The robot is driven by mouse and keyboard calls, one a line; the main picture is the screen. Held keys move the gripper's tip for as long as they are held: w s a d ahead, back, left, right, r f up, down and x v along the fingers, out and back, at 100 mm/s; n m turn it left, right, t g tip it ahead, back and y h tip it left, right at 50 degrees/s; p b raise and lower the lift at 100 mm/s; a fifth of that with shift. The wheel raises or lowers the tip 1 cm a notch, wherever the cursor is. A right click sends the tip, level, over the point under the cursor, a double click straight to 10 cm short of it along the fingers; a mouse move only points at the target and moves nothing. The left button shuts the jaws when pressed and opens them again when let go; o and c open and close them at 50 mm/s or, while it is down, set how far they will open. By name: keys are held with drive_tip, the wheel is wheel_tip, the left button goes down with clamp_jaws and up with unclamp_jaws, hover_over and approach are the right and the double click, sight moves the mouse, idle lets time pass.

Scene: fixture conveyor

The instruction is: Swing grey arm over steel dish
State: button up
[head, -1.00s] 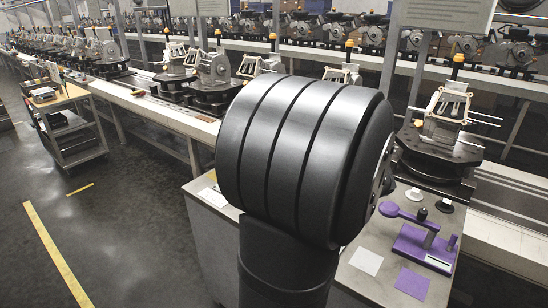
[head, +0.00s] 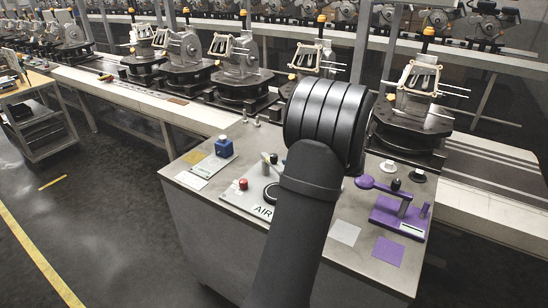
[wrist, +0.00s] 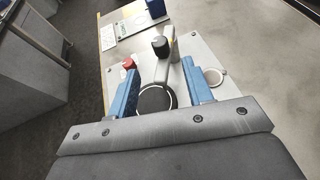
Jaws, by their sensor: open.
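In the wrist view, my gripper (wrist: 160,88) is open, with its blue fingers apart and nothing held between them. The grey arm (wrist: 163,70), with a black knob (wrist: 160,45), lies ahead of and between the fingers. A round dark disc with a pale rim (wrist: 153,98) sits between the fingers, partly covered by the gripper body.
A red button (head: 243,184) and a blue block (head: 224,146) stand on the table (head: 215,210). A purple lever fixture (head: 400,212) is at the right, with white and purple cards near it. The conveyor (head: 150,105) with machine parts runs behind.

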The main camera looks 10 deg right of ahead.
sight(274, 155)
drive_tip(key=x, duration=1)
drive_tip(key=shift+w+a+f, duration=0.15)
drive_tip(key=shift+a, duration=0.05)
clamp_jaws()
